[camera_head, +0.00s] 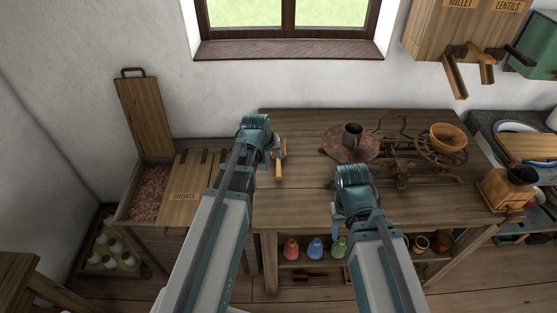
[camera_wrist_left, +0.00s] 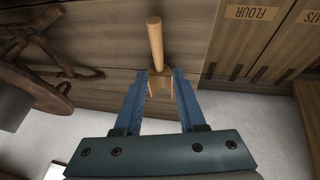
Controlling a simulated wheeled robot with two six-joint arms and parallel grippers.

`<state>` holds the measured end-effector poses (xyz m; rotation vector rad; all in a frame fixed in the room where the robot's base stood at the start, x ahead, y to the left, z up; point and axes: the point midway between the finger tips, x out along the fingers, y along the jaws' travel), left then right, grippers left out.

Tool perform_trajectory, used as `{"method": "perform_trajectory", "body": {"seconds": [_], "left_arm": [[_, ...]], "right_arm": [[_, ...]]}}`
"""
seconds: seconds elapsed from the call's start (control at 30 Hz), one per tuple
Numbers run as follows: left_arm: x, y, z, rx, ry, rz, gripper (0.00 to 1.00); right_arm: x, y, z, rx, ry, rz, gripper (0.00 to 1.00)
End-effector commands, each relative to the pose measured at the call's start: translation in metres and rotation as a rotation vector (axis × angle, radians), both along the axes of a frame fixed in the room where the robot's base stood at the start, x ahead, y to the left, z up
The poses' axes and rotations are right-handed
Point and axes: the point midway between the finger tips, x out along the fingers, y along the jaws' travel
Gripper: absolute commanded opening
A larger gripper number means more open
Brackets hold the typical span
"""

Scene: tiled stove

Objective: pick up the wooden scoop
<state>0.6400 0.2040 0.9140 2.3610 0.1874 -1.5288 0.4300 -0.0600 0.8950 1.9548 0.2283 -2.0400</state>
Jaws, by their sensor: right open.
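The wooden scoop (camera_head: 281,160) lies at the left part of the wooden table (camera_head: 300,205) in the head view, its light handle showing just right of my left gripper (camera_head: 262,150). In the left wrist view the scoop's handle (camera_wrist_left: 155,45) points away from my left gripper (camera_wrist_left: 161,82), and its bowl sits between the two blue fingertips. The fingers look very close to the bowl's sides; I cannot tell whether they press on it.
A groats bin (camera_head: 183,195) stands left of the table. A dark metal cup (camera_head: 352,134) and an iron wheel mechanism with a wooden bowl (camera_head: 448,137) are at the back right. A coffee mill (camera_head: 508,187) stands at the right. Colored bottles (camera_head: 315,248) sit on the shelf below.

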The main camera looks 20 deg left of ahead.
Motion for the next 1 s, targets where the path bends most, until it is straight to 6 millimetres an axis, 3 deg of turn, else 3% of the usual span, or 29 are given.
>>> {"method": "perform_trajectory", "body": {"seconds": [0.03, 0.17, 0.53, 1.0], "left_arm": [[0.005, -0.001, -0.015, 0.000, 0.000, -0.001, 0.40], [0.013, -0.002, -0.030, 0.000, 0.000, -0.001, 0.40], [0.018, -0.003, -0.037, 0.000, 0.000, 0.000, 0.40], [0.044, -0.006, -0.079, 0.001, 0.000, 0.000, 0.40]], "right_arm": [[0.000, 0.000, -0.015, 0.000, 0.000, 0.000, 0.50], [0.000, 0.000, -0.030, 0.000, 0.000, 0.000, 0.50], [0.000, 0.000, -0.037, 0.000, 0.000, 0.000, 0.50], [0.000, 0.000, -0.079, 0.000, 0.000, 0.000, 0.50]]}}
